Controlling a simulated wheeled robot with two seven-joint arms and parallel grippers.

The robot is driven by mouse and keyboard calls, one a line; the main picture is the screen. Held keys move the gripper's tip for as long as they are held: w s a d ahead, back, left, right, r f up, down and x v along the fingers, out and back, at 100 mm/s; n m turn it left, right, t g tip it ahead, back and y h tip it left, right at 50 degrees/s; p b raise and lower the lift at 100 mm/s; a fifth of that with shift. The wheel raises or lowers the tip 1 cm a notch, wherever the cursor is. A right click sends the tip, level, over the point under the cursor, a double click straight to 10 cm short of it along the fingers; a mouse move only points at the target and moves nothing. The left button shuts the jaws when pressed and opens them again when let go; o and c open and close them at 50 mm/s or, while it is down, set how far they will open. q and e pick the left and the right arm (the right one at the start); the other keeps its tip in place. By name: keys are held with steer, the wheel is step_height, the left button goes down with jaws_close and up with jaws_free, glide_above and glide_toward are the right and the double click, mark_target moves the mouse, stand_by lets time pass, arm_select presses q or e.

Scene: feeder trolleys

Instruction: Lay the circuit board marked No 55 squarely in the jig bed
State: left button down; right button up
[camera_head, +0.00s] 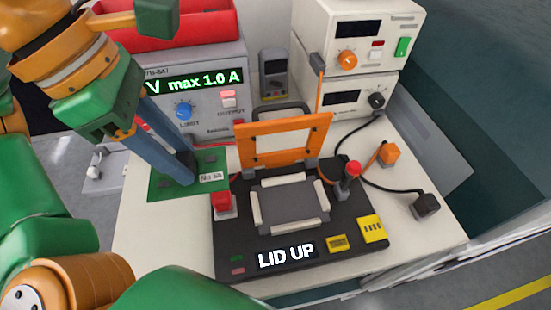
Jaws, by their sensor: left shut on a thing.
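The green circuit board (216,157) has a white label that seems to read No 55, though it is small. My left gripper (183,170) comes down from the upper left and is shut on the board, left of the jig. The fingers hide part of the board. The board overlaps the jig's left edge in view; I cannot tell its height. The black jig (300,258) shows LID UP. Its grey jig bed (289,204), edged by pale bars, is empty. The orange-framed lid (285,159) stands raised behind the bed. My right gripper is not in view.
A red button post (223,203) stands at the jig's left and a red-topped lever (350,178) at its right. A power supply (215,70) with a red bin (190,25), a meter (273,75) and stacked instruments (350,50) stand behind. Cables and an orange block (389,153) lie right.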

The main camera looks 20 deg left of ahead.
mark_target(224, 174)
arm_select(q)
steer(key=d+f+b, duration=0.1)
steer(key=w+d+b, duration=0.1)
steer(key=d, duration=0.1)
steer(key=d+f, duration=0.1)
steer(key=shift+w+d+f+b, duration=0.25)
steer(key=shift+d+f+b, duration=0.05)
steer(key=shift+f+b, duration=0.1)
steer(key=w+d+f, duration=0.2)
steer(key=d, duration=0.1)
steer(key=w+d+f+p, duration=0.1)
steer(key=w+d+f, duration=0.2)
steer(key=shift+d+f, duration=0.1)
steer(key=shift+f, duration=0.05)
steer(key=shift+w+d+f, duration=0.15)
steer(key=shift+w+f, duration=0.05)
steer(key=shift+f, duration=0.1)
steer(key=x, duration=0.4)
steer(key=shift+f, duration=0.1)
steer(key=shift+s, duration=0.1)
